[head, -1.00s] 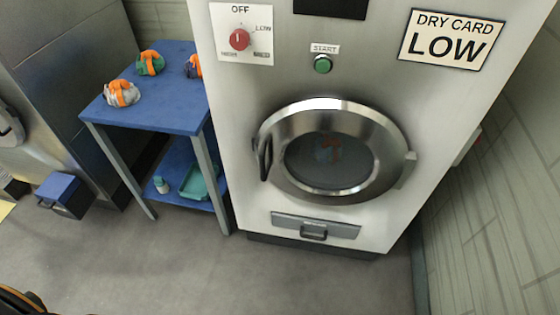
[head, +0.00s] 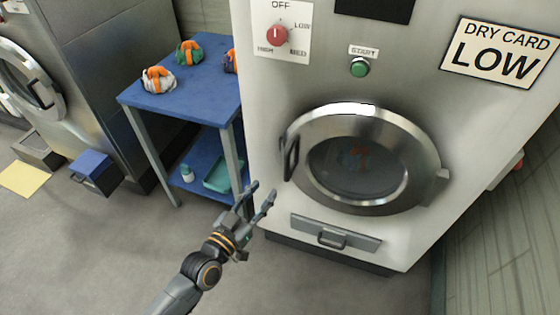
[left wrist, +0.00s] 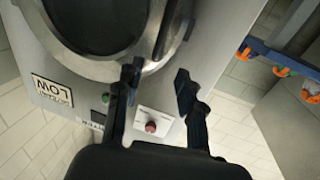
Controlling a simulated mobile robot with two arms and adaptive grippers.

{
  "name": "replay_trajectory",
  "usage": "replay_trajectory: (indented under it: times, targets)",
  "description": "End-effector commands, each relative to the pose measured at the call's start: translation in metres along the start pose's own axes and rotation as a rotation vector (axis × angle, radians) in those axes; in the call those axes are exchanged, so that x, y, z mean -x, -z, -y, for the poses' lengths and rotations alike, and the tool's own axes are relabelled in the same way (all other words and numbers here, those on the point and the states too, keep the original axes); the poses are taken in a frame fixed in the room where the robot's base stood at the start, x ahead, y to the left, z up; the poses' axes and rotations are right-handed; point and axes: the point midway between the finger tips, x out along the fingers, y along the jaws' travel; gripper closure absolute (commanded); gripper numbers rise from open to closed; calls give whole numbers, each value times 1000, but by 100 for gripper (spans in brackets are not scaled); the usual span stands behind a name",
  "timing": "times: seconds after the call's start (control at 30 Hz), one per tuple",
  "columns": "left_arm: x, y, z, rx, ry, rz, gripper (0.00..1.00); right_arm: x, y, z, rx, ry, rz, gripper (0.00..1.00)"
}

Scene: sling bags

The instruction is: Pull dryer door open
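The dryer door (head: 425,150) is a round steel ring with dark glass, and it looks shut. Orange and blue shapes show dimly behind the glass. Its dark handle (head: 291,157) is on the left side of the ring. My left gripper (head: 262,194) is open and empty, below and left of the handle, apart from it. In the left wrist view the open fingers (left wrist: 157,76) point toward the dryer front, with the handle (left wrist: 166,28) beyond them. My right gripper is in neither view.
A blue table (head: 205,85) with several orange-strapped bags stands left of the dryer. The dryer has a red dial (head: 277,36), a green start button (head: 360,67) and a lower drawer (head: 335,233). Another machine stands far left. The floor in front is clear.

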Motion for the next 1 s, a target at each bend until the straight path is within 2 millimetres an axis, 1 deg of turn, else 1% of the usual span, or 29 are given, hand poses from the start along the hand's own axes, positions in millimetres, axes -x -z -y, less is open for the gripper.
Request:
replay_trajectory:
  times: [0.17,0.4,0.6,0.7,0.8,1.0]
  targets:
    - [-32,0,0,1,0,0,62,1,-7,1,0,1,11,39]
    - [-85,0,0,0,0,0,62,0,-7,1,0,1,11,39]
    - [-115,-2,0,0,0,3,62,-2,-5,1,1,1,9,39]
    - [-124,-2,0,1,0,3,62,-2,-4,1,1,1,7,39]
    - [-128,-2,0,0,0,4,62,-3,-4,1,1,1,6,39]
    - [-129,-2,0,0,0,4,62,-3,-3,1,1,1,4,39]
